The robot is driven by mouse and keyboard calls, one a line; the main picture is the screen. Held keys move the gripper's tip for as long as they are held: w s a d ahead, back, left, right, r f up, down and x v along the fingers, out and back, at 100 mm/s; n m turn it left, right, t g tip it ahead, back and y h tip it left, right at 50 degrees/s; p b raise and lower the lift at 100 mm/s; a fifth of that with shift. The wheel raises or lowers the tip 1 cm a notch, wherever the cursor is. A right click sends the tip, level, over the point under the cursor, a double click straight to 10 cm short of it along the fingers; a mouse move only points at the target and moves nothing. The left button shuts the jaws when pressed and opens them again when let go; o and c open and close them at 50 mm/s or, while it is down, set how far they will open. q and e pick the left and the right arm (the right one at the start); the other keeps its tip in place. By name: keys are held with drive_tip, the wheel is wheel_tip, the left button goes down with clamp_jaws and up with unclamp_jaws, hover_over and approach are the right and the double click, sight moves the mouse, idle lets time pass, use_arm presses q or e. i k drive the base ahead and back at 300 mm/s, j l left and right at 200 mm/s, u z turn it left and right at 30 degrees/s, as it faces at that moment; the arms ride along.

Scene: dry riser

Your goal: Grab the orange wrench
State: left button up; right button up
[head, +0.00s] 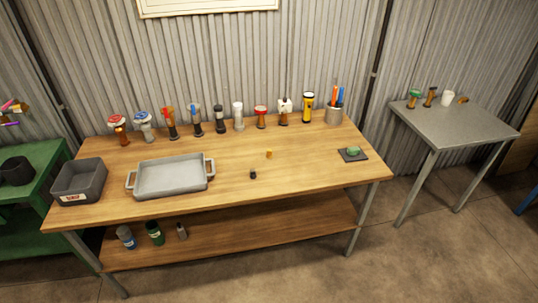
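I cannot make out a clear orange wrench. A slim orange-red upright tool (169,122) stands in the row at the back of the wooden workbench (290,195); it is too small to tell whether it is a wrench. Orange and blue handles (336,95) stick up from a grey cup (333,116) at the right end of that row, and their kind is unclear. Neither of my grippers shows in the head view.
A grey tray (172,177) and a dark bin (79,181) occupy the bench's left side. A green item sits on a dark pad (352,155) at right. The front middle is mostly clear. A grey side table (455,121) stands right, a green bench (30,215) left.

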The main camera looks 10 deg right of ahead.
sight(334, 96)
drive_tip(key=i+l+u, duration=0.1)
drive_tip(key=l, duration=0.2)
drive_tip(key=i+l, duration=0.15)
drive_tip(key=l, duration=0.2)
drive_tip(key=i+l+u, duration=0.15)
drive_tip(key=l, duration=0.5)
drive_tip(key=i+l+u, duration=0.2)
drive_tip(key=i+l, duration=0.8)
drive_tip(key=i, duration=0.15)
